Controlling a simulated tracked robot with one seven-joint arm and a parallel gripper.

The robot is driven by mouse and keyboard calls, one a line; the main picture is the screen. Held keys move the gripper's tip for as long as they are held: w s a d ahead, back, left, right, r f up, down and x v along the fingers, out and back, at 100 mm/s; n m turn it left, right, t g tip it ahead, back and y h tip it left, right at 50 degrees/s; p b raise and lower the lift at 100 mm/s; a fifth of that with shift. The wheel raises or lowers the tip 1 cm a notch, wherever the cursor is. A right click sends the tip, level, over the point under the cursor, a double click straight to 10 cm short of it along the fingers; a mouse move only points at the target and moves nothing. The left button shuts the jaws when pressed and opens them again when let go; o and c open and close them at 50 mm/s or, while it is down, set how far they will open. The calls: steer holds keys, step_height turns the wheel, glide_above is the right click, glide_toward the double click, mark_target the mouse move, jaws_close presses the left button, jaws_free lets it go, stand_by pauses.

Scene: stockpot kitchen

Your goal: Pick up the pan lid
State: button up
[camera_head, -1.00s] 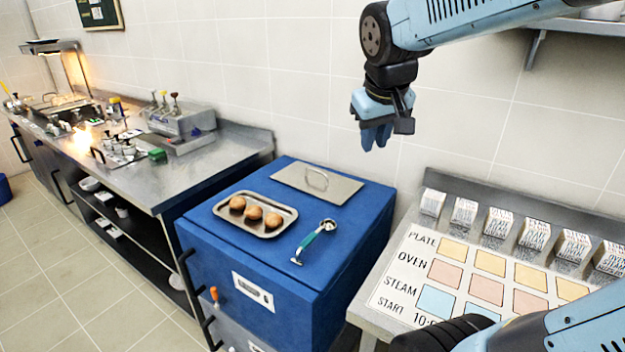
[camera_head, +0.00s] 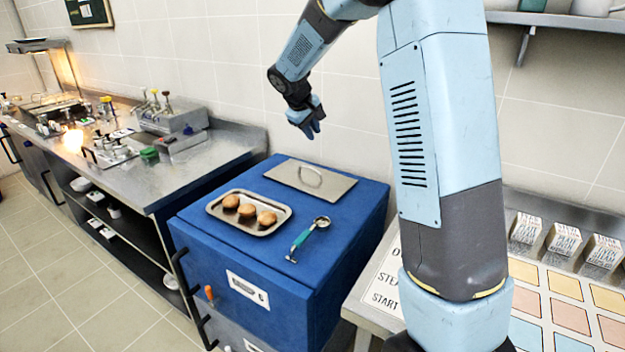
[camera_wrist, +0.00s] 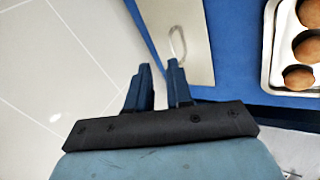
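The pan lid (camera_head: 325,186) is a flat grey metal rectangle with a raised loop handle. It lies on top of the blue cabinet, toward the wall. In the wrist view the lid (camera_wrist: 190,30) is beyond my fingertips, with its handle just ahead of the right finger. My gripper (camera_head: 312,130) hangs above the lid, near the wall, and is apart from it. In the wrist view my gripper (camera_wrist: 160,68) has its two fingers apart with nothing between them.
A metal tray (camera_head: 214,210) with three brown round items stands beside the lid. A green-handled scoop (camera_head: 302,238) lies to its right on the blue cabinet (camera_head: 265,255). The tiled wall (camera_head: 235,60) is close behind. A counter with cards (camera_head: 553,290) is at the right.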

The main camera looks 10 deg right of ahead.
steer(key=n, duration=0.2)
glide_toward(309, 168)
steer(key=shift+h, duration=0.4)
steer(key=x, duration=1)
steer(key=shift+w+a+f, duration=0.15)
steer(key=shift+w+f, duration=0.15)
steer(key=shift+f, duration=0.1)
steer(key=shift+c, duration=0.2)
jaws_close()
